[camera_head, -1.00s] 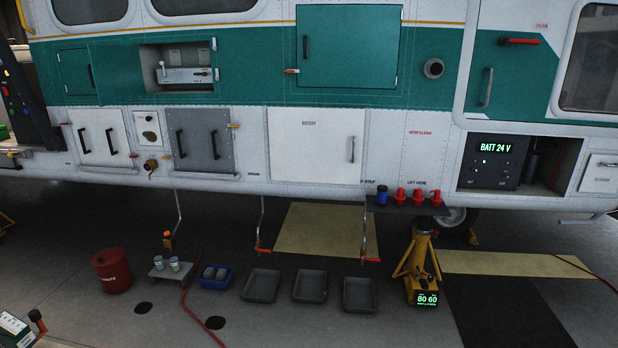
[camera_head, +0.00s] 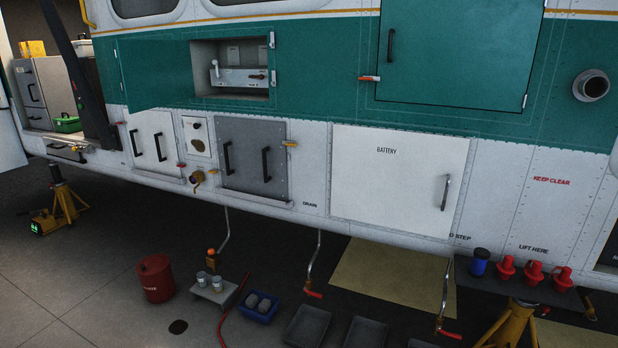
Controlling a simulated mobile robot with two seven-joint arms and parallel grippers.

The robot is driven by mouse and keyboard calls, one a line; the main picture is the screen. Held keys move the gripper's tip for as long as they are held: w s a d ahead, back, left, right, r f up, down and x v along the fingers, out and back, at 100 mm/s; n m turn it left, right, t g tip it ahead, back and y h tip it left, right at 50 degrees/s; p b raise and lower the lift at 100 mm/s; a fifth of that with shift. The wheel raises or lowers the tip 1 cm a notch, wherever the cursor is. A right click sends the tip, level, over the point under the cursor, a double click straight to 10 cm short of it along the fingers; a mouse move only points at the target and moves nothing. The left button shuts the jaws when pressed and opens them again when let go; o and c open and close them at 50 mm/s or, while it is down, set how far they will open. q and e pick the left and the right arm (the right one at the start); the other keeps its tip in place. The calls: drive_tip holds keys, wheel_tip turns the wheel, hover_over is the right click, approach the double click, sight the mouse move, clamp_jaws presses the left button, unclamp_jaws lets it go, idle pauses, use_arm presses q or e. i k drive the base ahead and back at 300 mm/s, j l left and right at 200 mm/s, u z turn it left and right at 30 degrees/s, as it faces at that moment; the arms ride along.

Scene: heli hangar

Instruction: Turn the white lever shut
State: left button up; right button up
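A small white lever (camera_head: 215,68) stands upright at the left end of a pale panel (camera_head: 238,77) in an open recess in the green side of the helicopter. A second, darker handle (camera_head: 256,77) lies roughly level at the right of the same panel. The recess's green door (camera_head: 150,72) appears swung open to the left. The lettering on the panel is too small to read. Neither of my grippers shows in the head view.
Below are a grey hatch (camera_head: 252,158) and a white battery door (camera_head: 398,180), both shut. On the floor are a red bin (camera_head: 156,279), a small cart with cans (camera_head: 213,292), a blue tray (camera_head: 259,308) and dark trays (camera_head: 307,328). Yellow jacks (camera_head: 62,208) stand left and right.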

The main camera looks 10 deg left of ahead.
sight(214, 62)
drive_tip(key=i+l+u, duration=0.15)
drive_tip(key=i+u, duration=0.35)
drive_tip(key=i+l+u, duration=0.45)
drive_tip(key=j, duration=0.1)
